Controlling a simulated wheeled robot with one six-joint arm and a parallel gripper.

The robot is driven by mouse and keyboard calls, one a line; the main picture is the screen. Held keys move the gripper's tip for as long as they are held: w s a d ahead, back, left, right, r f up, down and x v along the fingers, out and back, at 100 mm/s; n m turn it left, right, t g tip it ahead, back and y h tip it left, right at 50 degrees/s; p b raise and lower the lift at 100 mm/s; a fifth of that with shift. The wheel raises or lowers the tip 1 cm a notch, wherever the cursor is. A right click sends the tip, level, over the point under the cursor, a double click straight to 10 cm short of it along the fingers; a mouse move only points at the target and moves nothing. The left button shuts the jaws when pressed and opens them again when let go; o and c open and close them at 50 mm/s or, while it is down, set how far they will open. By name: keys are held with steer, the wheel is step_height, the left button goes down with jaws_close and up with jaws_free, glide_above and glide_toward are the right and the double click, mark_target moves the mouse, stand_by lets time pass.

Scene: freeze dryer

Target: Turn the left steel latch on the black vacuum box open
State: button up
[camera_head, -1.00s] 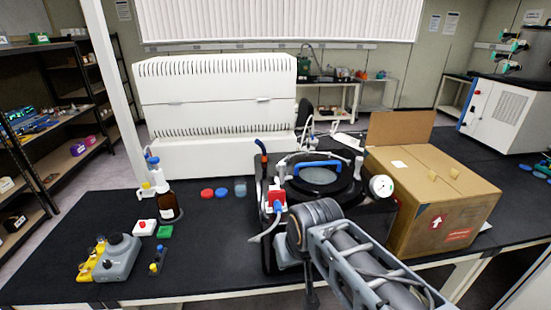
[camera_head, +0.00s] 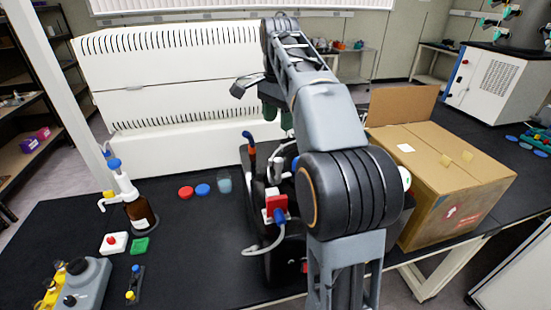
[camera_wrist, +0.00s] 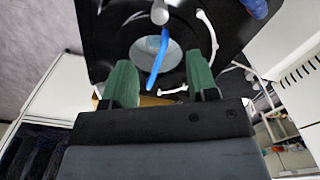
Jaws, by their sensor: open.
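The black vacuum box (camera_head: 285,262) stands on the bench, mostly hidden behind my arm in the head view. In the wrist view its black top (camera_wrist: 100,25) shows, with a round window and a blue handle (camera_wrist: 158,62). My gripper (camera_head: 277,113) is raised above and behind the box in the head view, its green fingers pointing down. In the wrist view my gripper (camera_wrist: 160,82) is open and empty, the blue handle showing beyond the gap between its fingers. I cannot make out the left steel latch clearly in either view.
A cardboard box (camera_head: 445,185) stands close on the right. A red and white fitting with a hose (camera_head: 277,205) is at the box's left. A large white machine (camera_head: 170,100) stands behind.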

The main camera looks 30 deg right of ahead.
mark_target(278, 159)
step_height(278, 159, down, 13)
steer(key=shift+b, duration=0.85)
steer(key=c, duration=0.9)
